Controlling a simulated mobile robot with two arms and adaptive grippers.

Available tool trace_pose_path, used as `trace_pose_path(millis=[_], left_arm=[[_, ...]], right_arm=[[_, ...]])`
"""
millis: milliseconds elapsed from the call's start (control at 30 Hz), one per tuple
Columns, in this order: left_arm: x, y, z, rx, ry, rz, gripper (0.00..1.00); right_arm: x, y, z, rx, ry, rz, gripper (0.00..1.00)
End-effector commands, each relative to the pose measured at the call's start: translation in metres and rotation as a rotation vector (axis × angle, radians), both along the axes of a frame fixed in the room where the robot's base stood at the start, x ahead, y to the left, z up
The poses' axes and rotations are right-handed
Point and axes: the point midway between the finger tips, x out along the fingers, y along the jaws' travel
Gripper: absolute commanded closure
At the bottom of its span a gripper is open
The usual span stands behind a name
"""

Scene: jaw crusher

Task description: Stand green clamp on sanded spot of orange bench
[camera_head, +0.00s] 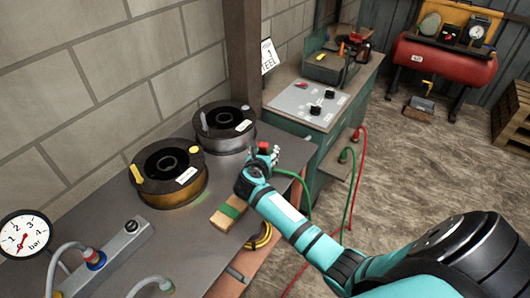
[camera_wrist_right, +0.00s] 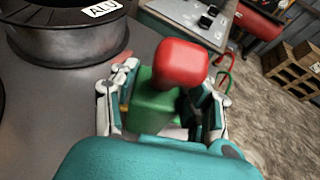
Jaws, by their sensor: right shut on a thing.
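My right gripper (camera_head: 262,165) is over the right edge of the grey-topped bench (camera_head: 215,262), whose side below shows orange. It is shut on the green clamp (camera_wrist_right: 150,104), a green body with a rounded red knob on top. In the wrist view the fingers of my right gripper (camera_wrist_right: 163,100) lie on both sides of the green body. In the head view the red knob of the clamp (camera_head: 264,146) shows above the fingers; the green body is mostly hidden. I cannot make out the sanded spot or whether the clamp touches the bench. My left gripper is not in view.
Two wire spools, one copper-coloured (camera_head: 168,174) and one grey (camera_head: 225,128), stand left of the gripper. Green (camera_head: 300,183) and red hoses hang beyond. A green cabinet (camera_head: 318,140) stands behind.

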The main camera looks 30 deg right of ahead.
Motion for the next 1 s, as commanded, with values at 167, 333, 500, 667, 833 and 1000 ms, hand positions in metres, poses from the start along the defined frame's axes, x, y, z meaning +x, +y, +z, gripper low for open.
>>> trace_pose_path(millis=[167, 333, 500, 667, 833, 1000], left_arm=[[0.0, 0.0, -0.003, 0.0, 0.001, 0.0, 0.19], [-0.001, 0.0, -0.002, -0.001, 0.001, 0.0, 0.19], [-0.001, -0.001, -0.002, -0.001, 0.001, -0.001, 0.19], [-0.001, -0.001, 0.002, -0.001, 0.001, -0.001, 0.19], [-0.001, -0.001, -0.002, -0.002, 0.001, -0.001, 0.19], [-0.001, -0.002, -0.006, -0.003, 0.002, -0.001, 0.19]], right_arm=[[0.0, 0.0, -0.004, 0.001, 0.0, -0.001, 0.52], [0.0, 0.0, -0.003, 0.0, 0.0, -0.001, 0.3], [0.0, 0.0, -0.002, 0.0, 0.0, -0.001, 0.3], [0.0, 0.0, 0.003, -0.001, -0.001, 0.0, 0.3], [-0.016, 0.018, 0.007, 0.007, -0.001, 0.002, 0.3], [-0.041, 0.042, 0.021, 0.007, -0.001, 0.0, 0.3]])
